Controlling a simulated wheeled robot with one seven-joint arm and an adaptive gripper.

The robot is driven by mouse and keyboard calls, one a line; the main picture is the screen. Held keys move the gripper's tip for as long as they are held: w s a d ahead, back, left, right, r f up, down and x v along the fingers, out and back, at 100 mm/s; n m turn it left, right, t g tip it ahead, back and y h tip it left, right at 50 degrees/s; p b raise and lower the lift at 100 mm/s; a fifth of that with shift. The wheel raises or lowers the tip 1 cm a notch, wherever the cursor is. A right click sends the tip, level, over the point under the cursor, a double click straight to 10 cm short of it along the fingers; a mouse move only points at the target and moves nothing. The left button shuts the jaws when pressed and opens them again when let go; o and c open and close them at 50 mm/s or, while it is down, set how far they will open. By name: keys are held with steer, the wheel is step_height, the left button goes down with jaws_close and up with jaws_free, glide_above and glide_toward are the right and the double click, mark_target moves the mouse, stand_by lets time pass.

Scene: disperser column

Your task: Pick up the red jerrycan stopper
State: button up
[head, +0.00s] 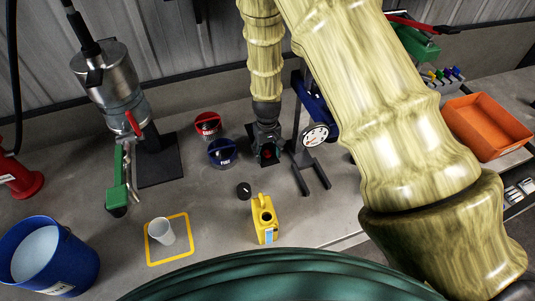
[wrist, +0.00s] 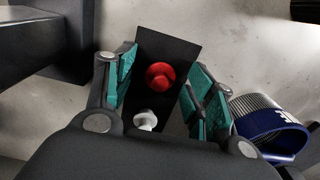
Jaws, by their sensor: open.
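The red stopper (wrist: 160,75) has a round knob and sits on a narrow black plate (wrist: 168,50) in the wrist view. My gripper (wrist: 164,90) is open, with its teal-padded fingers on either side of the red stopper; I see a gap to each finger. How far below the fingertips the stopper lies is hard to tell. A white stopper (wrist: 145,120) is on the same plate, nearer the palm. In the head view my gripper (head: 268,146) points down over the plate, with a bit of red (head: 268,154) showing by the fingers.
A yellow jerrycan (head: 265,222) stands in front, with a black cap (head: 243,190) beside it. Red (head: 208,124) and blue (head: 221,153) containers stand left of my gripper. A dial gauge stand (head: 315,134) is close on its right. A cup (head: 161,232) stands within a yellow frame.

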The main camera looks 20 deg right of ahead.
steer(key=c, duration=0.9)
steer(key=shift+r, duration=0.1)
